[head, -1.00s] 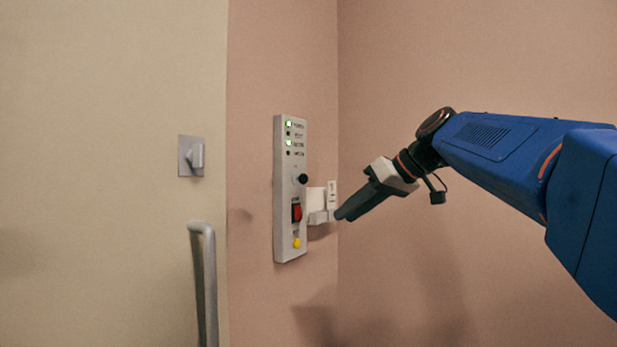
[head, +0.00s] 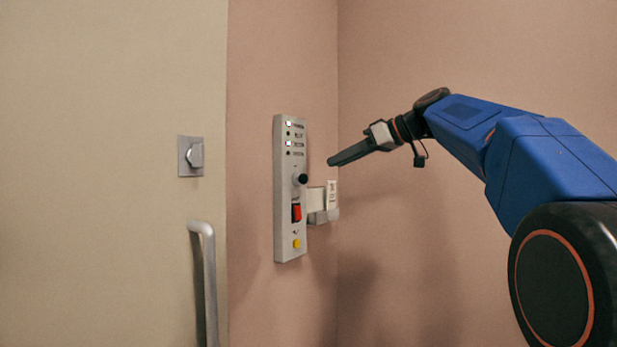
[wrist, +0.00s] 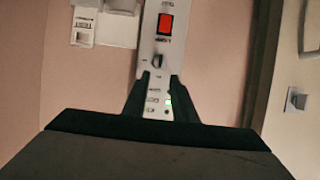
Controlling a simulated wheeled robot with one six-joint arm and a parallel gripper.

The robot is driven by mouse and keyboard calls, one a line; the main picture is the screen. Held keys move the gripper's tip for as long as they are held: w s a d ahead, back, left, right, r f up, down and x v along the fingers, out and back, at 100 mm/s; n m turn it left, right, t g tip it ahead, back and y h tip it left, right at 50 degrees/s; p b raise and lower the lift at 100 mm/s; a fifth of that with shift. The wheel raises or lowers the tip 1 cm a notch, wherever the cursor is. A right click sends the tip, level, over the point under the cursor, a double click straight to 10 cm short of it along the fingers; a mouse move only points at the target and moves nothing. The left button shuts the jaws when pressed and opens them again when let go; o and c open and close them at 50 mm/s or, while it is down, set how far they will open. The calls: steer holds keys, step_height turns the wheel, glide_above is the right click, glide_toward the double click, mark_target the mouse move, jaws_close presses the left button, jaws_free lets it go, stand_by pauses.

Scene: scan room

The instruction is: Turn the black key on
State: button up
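The black key (head: 303,179) sits on a round base on the tall grey control panel (head: 285,220), below the indicator lights and above the red switch. In the wrist view, where the panel appears upside down, the key (wrist: 157,61) shows as a small dark upright piece just beyond my fingertips. My gripper (head: 330,163) is to the right of the panel and slightly higher than the key in the head view, apart from it. In the wrist view my gripper (wrist: 160,77) has its two fingers spread with a gap between them, and nothing is held.
A red rocker switch (head: 296,213) and a yellow button (head: 296,244) sit lower on the panel. A white wall box (head: 315,200) is fixed close to the panel's right side. The door at left has a handle (head: 204,270) and a latch plate (head: 185,165).

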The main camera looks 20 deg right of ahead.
mark_target(303, 179)
steer(key=x, duration=1.1)
steer(key=shift+w+a+f, duration=0.15)
jaws_close()
